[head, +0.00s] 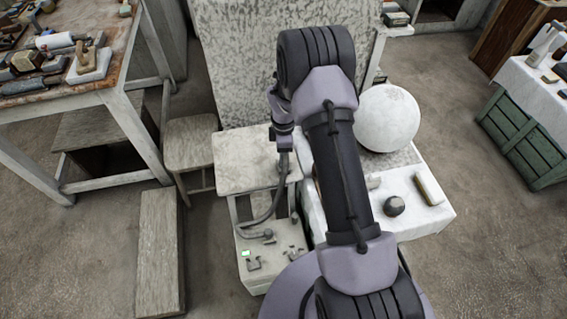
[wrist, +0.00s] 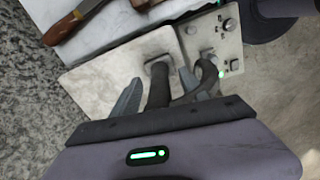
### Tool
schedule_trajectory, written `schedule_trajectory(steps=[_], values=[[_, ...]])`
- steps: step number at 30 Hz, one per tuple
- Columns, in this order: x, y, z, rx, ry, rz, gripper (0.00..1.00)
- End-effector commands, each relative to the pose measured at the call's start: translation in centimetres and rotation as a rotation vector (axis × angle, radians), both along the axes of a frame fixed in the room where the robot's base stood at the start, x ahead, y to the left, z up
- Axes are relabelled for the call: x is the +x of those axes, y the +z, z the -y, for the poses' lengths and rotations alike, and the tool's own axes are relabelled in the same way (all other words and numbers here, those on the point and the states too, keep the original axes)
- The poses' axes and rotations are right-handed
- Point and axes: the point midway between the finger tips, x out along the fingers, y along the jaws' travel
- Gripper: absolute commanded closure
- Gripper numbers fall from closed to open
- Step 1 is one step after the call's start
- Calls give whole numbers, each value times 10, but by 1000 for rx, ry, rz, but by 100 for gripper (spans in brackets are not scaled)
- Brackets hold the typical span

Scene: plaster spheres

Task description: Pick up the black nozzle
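The black nozzle (wrist: 158,88) shows in the wrist view as a dark upright piece with a flat, wider end, above a pale stool top (wrist: 125,82). My gripper (wrist: 158,84) has one grey finger on each side of it, with gaps visible, so it looks open around the nozzle. A dark curved hose (wrist: 207,76) shows beside the right finger. In the head view my gripper (head: 284,142) is over the right part of the stool top (head: 240,165). The nozzle cannot be told apart from the gripper there. The hose (head: 275,203) hangs down in a curve.
A pale box with fittings (head: 262,265) stands below the stool. On the right, a white-covered table (head: 430,222) bears a large plaster sphere (head: 387,118), a dark round object (head: 394,206) and a block (head: 429,188). A low bench (head: 160,250) stands at left.

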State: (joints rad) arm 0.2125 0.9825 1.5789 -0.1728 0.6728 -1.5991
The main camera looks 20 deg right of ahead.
Motion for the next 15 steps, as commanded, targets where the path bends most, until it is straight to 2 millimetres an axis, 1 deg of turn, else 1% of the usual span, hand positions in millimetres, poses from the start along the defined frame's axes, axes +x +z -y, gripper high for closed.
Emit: schedule_trajectory(steps=[1, 7, 8, 15], values=[[0, 0, 0, 0, 0, 0, 60], [0, 0, 0, 0, 0, 0, 99], [0, 0, 0, 0, 0, 0, 100], [0, 1, 0, 0, 0, 0, 100]])
